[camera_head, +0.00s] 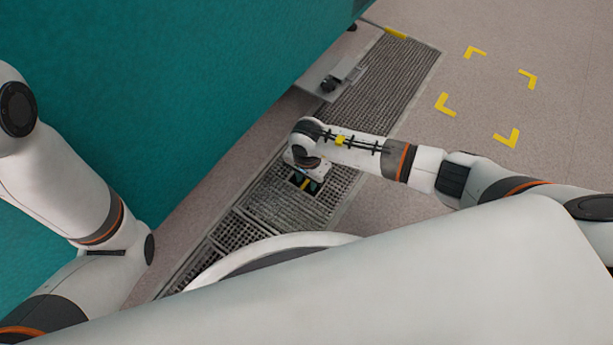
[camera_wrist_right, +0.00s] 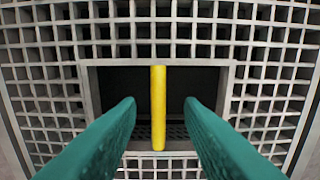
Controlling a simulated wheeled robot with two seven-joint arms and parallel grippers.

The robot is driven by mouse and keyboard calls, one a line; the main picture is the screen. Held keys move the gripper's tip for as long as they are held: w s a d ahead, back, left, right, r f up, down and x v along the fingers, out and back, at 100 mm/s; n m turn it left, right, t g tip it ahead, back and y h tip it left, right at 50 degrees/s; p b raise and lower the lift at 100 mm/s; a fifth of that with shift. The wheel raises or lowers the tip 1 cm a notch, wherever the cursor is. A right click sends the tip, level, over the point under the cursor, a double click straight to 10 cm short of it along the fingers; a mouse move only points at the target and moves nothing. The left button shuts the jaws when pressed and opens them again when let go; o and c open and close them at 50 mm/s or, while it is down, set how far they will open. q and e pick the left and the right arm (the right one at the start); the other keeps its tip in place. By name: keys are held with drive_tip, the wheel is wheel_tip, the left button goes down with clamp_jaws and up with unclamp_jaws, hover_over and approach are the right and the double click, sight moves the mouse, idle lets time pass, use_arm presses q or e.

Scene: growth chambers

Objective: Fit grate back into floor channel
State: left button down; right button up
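The grate (camera_head: 268,205) is a grey square-mesh panel lying along the floor channel; I cannot tell whether it sits fully flush. It has a rectangular opening crossed by a yellow bar (camera_head: 304,184). In the right wrist view the mesh of the grate (camera_wrist_right: 50,62) fills the picture, and the yellow bar (camera_wrist_right: 158,85) stands upright in the middle. My right gripper (camera_head: 308,179) is over this opening. Its two green fingers are open, one on each side of the bar, with gaps between. My left arm shows at the left, but its gripper is out of view.
A finer-slatted floor section (camera_head: 388,82) continues toward the back, with a yellow mark (camera_head: 396,34) at its far end. A grey metal plate with a dark fitting (camera_head: 328,77) juts out below the teal wall (camera_head: 170,90). Yellow corner marks (camera_head: 509,138) outline free floor at the right.

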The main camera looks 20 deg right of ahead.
wheel_tip(320, 180, up, 12)
drive_tip(key=p, duration=0.8)
drive_tip(key=shift+p, duration=0.4)
drive_tip(key=shift+w, duration=0.1)
